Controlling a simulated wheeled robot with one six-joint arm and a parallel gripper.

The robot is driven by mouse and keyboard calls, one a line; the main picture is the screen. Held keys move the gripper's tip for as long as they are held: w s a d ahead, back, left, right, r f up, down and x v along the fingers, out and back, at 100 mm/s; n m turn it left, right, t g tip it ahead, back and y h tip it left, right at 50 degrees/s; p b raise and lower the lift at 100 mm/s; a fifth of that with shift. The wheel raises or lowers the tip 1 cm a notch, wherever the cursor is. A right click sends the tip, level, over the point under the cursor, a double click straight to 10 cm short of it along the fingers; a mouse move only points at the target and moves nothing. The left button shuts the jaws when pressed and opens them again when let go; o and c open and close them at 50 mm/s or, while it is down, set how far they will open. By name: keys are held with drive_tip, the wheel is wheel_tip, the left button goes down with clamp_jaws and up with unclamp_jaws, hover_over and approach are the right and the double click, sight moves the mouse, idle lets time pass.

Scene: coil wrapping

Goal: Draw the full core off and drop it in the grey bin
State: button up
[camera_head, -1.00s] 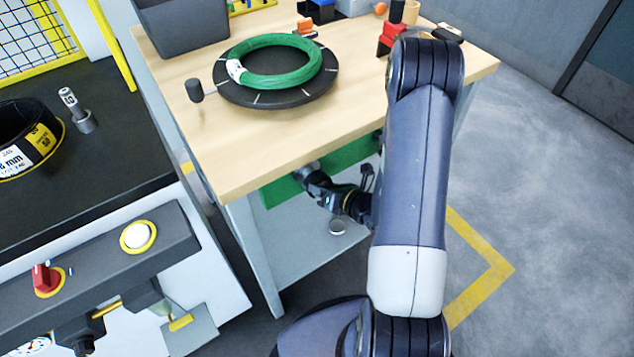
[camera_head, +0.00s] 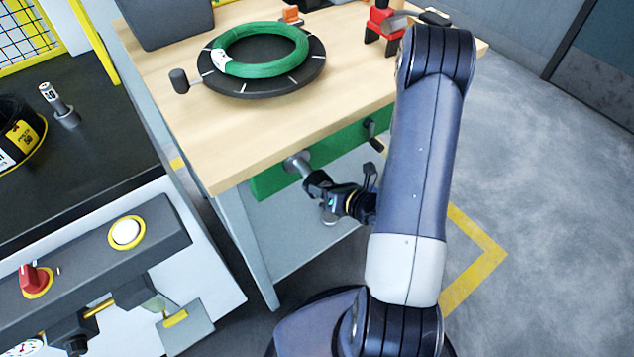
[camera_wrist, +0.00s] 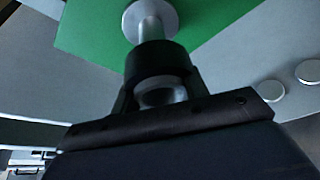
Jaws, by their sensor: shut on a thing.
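The core (camera_wrist: 158,58) shows in the wrist view as a short black cylinder between the fingers of my gripper (camera_wrist: 160,98). A grey shaft with a round flange (camera_wrist: 150,14) stands behind it on the green panel. A pale, rounded end shows on the near side of the core; I cannot tell if the core still surrounds the shaft. In the head view, my gripper (camera_head: 316,184) is below the bench edge, shut on the core, with a bare piece of shaft between it and the flange (camera_head: 294,161). The grey bin (camera_head: 168,22) stands at the bench's back left, its inside out of view.
A green coil (camera_head: 262,68) lies on a dark turntable (camera_head: 225,82) with a knobbed handle on the wooden bench (camera_head: 240,130). A dark crank (camera_head: 374,135) sticks out of the green panel. A black-topped machine (camera_head: 90,180) stands left. The floor at right is clear.

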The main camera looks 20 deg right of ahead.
drive_tip(key=shift+s+d, duration=0.2)
drive_tip(key=shift+s, duration=0.4)
drive_tip(key=shift+s+d, duration=0.2)
drive_tip(key=shift+s, duration=0.4)
drive_tip(key=shift+s, duration=0.1)
idle(0.9)
